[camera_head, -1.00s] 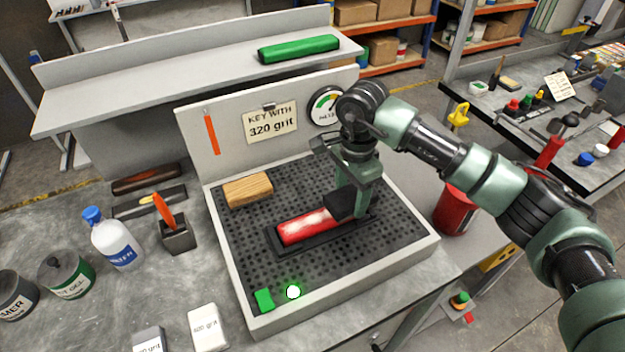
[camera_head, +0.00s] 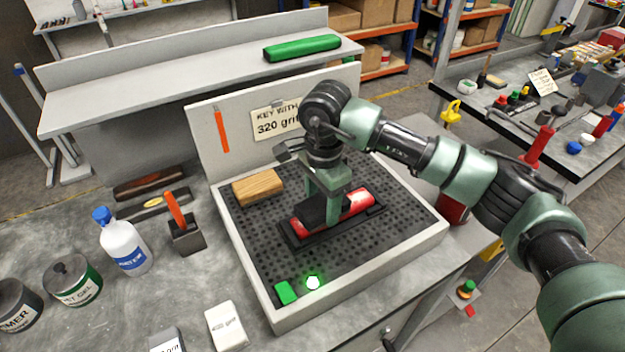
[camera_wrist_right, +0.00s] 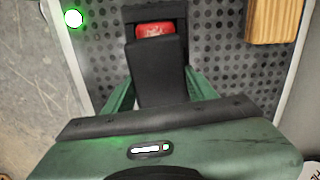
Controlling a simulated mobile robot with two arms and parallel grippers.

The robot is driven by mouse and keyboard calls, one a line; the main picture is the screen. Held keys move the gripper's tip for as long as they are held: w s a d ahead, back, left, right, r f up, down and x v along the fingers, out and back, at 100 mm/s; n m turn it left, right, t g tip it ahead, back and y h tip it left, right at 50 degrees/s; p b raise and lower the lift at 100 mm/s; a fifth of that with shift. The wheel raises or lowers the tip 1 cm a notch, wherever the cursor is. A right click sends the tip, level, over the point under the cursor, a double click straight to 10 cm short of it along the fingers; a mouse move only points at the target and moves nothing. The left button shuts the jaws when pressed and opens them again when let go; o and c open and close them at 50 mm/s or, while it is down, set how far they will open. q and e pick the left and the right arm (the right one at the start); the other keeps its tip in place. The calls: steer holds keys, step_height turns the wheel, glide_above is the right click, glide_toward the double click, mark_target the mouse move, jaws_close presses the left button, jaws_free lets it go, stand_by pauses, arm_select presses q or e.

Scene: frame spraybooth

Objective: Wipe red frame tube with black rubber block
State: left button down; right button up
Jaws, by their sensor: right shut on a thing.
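The red frame tube (camera_head: 357,201) lies in a black cradle (camera_head: 293,240) on the perforated black bed of the booth. Its surface shows pale, whitish patches. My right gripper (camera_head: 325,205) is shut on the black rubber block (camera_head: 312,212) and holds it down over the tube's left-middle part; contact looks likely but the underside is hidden. In the right wrist view the block (camera_wrist_right: 158,70) covers most of the tube, with a red end (camera_wrist_right: 155,30) showing beyond it. My left gripper is not in view.
A wooden block (camera_head: 258,187) lies on the bed behind the cradle. A green block (camera_head: 286,292) and a glowing green light (camera_head: 313,282) are at the front. A white bottle (camera_head: 122,243), cans and a holder (camera_head: 187,236) stand left. A green tube (camera_head: 302,48) lies on the back shelf.

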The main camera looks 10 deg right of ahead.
steer(key=r, duration=0.1)
steer(key=r+p, duration=0.1)
steer(key=shift+a+r, duration=0.35)
steer(key=shift+r, duration=0.05)
steer(key=shift+d+r+p, duration=0.2)
steer(key=shift+r, duration=0.3)
steer(key=shift+d+r+p, duration=0.15)
steer(key=shift+r+p, duration=0.05)
steer(key=shift+r, duration=0.25)
steer(key=shift+r+p, duration=0.65)
steer(key=shift+r, duration=1.1)
steer(key=shift+a, duration=0.1)
